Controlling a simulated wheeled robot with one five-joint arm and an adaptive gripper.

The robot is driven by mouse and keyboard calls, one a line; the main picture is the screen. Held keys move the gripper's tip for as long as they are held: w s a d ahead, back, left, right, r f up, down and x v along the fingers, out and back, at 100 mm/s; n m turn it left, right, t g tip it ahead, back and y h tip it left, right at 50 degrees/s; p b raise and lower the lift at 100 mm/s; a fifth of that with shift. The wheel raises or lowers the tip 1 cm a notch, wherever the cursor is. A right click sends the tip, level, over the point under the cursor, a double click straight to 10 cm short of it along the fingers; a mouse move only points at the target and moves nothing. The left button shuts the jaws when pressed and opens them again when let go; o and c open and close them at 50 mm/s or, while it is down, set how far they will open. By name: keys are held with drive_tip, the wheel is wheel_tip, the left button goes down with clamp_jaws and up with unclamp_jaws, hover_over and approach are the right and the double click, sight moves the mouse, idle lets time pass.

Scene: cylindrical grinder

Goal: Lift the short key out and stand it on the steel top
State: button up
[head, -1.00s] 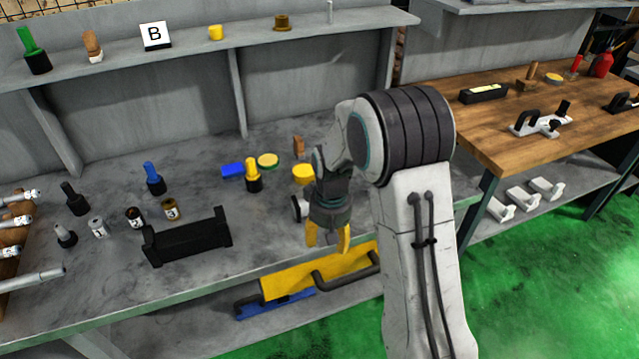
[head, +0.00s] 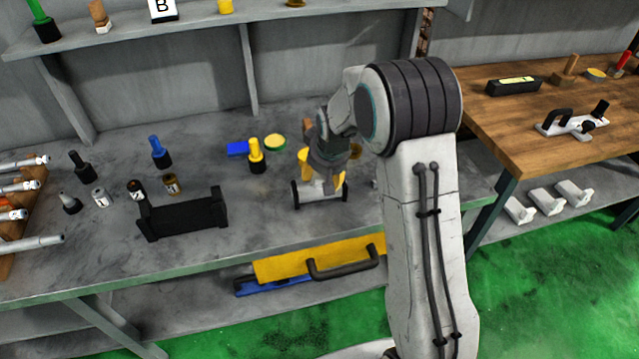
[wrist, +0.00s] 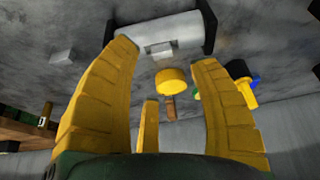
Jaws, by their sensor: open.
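My gripper (head: 322,180) is open, its yellow fingers pointing down over a pale grey holder with black end plates (head: 322,197). The fingers hide part of the holder in the head view. The steel top (head: 255,215) is the grey, stained bench surface under the holder.
A black cradle (head: 185,215) stands left of the holder. Bare bench lies between cradle and holder. A wooden table (head: 540,125) is at right.

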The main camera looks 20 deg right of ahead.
sight(319, 182)
drive_tip(key=shift+p+x, duration=0.6)
drive_tip(key=shift+x, duration=2.65)
drive_tip(key=shift+w+a, duration=0.1)
clamp_jaws()
drive_tip(key=shift+r, duration=0.1)
